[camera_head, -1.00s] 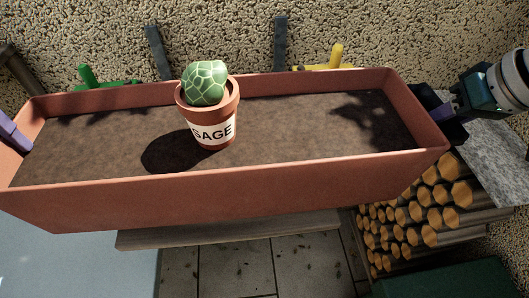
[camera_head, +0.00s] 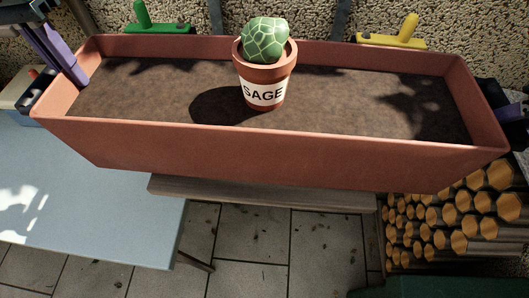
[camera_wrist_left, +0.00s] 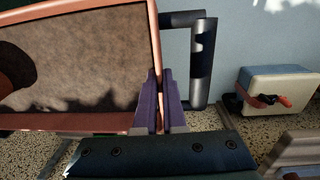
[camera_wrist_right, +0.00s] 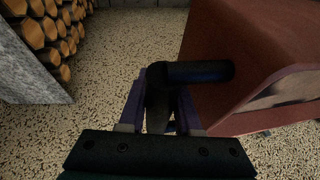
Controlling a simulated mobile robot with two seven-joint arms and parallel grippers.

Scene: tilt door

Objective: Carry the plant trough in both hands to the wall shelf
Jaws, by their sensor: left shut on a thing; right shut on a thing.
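The terracotta-coloured plant trough (camera_head: 270,155) spans the head view, filled with brown soil. A small pot labelled SAGE (camera_head: 264,88), holding a round green plant, stands upright in it. My left gripper (camera_head: 72,68) is shut on the rim of the trough's left end wall; the left wrist view shows its purple fingers (camera_wrist_left: 160,108) either side of that rim, beside a dark handle (camera_wrist_left: 202,62). My right gripper (camera_wrist_right: 160,105) is shut on a dark handle (camera_wrist_right: 200,72) at the trough's other end. A grey wooden board (camera_head: 265,193) shows below the trough; I cannot tell if it is the wall shelf.
A pale blue table (camera_head: 90,195) lies at left, with a white and blue box (camera_wrist_left: 278,88) beyond. Stacked logs (camera_head: 455,215) are at lower right. Green (camera_head: 155,25) and yellow (camera_head: 395,38) tools sit behind the trough by the pebbled wall. Tiled floor shows below.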

